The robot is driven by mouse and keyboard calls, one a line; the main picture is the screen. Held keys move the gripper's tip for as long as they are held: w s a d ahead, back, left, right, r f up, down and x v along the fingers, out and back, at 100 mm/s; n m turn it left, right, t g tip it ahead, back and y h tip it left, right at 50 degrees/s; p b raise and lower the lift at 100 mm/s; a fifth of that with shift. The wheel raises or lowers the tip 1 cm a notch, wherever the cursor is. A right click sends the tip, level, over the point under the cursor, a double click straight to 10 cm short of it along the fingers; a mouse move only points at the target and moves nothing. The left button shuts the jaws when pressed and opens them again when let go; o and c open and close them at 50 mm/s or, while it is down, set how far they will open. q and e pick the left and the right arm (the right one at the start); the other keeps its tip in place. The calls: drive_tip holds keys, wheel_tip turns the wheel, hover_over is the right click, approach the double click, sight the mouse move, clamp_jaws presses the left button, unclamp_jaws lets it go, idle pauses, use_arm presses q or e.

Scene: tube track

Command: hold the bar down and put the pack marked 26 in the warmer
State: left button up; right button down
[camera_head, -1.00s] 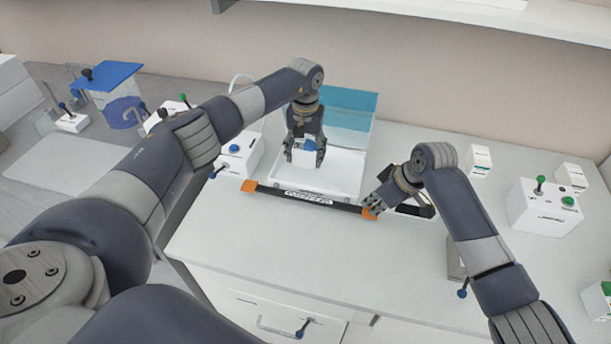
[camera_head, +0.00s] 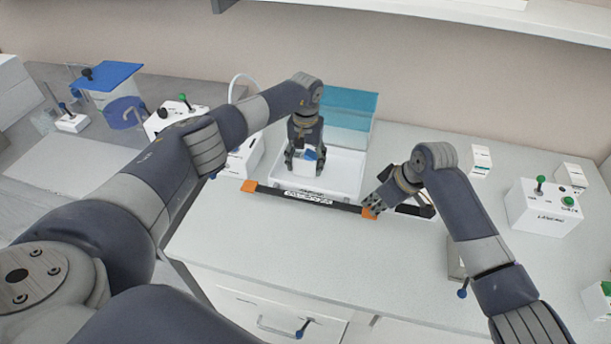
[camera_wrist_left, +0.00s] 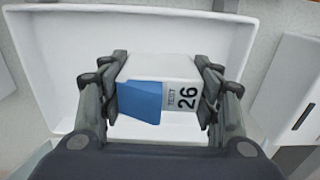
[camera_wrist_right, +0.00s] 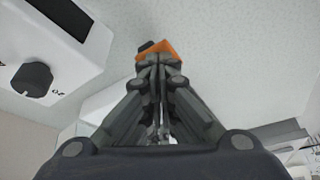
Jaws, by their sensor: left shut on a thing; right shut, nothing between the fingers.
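The pack marked 26 (camera_wrist_left: 160,80) is a white block with a blue patch; it also shows in the head view (camera_head: 306,166). My left gripper (camera_head: 305,160) is shut on it, fingers on its two sides, over the white tray of the warmer (camera_head: 343,183). Whether the pack touches the tray floor I cannot tell. The warmer has a raised teal clear lid (camera_head: 348,105). The black bar (camera_head: 305,197) with orange ends lies along the warmer's front. My right gripper (camera_head: 372,207) is shut and empty at the bar's right orange end (camera_wrist_right: 157,50), apparently touching it.
A white box with a black knob (camera_wrist_right: 32,79) is beside my right gripper. A white box with green knobs (camera_head: 543,207) stands at the right. A blue-lidded container (camera_head: 108,76) is at the far left.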

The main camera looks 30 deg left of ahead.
use_arm(q)
drive_tip(key=shift+f, duration=0.55)
use_arm(e)
drive_tip(key=shift+f, duration=0.1)
use_arm(q)
drive_tip(key=o, duration=1.1)
drive_tip(key=shift+o, duration=0.2)
wheel_tip(320, 180, up, 7)
drive_tip(key=shift+r, duration=0.1)
drive_tip(key=s+d+r, duration=0.2)
drive_tip(key=s, duration=0.7)
drive_tip(key=s+d+r, duration=0.2)
drive_tip(key=s+r, duration=0.1)
drive_tip(key=s, duration=0.6)
drive_tip(key=shift+s+d+r, duration=0.2)
drive_tip(key=shift+s+r, duration=0.05)
drive_tip(key=shift+s, duration=0.05)
